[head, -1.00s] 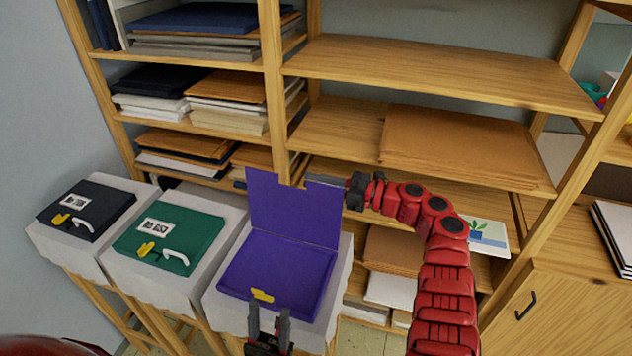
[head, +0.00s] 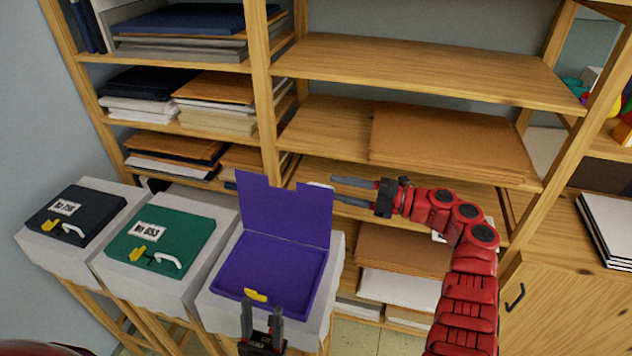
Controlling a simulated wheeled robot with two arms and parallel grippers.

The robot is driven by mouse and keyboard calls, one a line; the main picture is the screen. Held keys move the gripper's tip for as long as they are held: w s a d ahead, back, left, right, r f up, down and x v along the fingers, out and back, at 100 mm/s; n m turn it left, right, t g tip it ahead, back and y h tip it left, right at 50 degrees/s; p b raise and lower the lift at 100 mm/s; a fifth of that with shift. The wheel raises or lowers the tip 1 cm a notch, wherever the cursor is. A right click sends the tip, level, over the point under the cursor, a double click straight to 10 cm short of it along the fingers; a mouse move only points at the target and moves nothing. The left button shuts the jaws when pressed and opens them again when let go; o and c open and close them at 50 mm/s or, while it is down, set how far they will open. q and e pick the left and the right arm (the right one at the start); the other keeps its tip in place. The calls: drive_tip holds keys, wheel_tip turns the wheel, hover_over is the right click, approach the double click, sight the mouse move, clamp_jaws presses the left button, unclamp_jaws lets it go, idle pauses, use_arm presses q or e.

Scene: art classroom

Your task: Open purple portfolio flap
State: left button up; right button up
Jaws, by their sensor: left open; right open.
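The purple portfolio (head: 270,268) lies on a white-draped stand. Its flap (head: 285,212) stands up at the back edge, open and roughly upright, with a notch in its top edge. A yellow clasp (head: 255,295) is on the portfolio's front edge. My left gripper (head: 262,312) is open and empty at the front edge, just below the clasp in the picture. My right gripper (head: 352,190) is open and empty to the right of the flap's top, its fingers pointing left and apart from the flap. A white handle piece shows behind the flap's top right corner.
A green portfolio (head: 160,242) and a black portfolio (head: 72,215) lie closed on draped stands to the left. A wooden shelf unit (head: 420,68) with stacked folders stands close behind. A cabinet (head: 560,305) is at the right.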

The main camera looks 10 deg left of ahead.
drive_tip(key=d+b, duration=0.2)
drive_tip(key=d, duration=0.6)
drive_tip(key=shift+s+d, duration=0.25)
drive_tip(key=shift+d, duration=0.15)
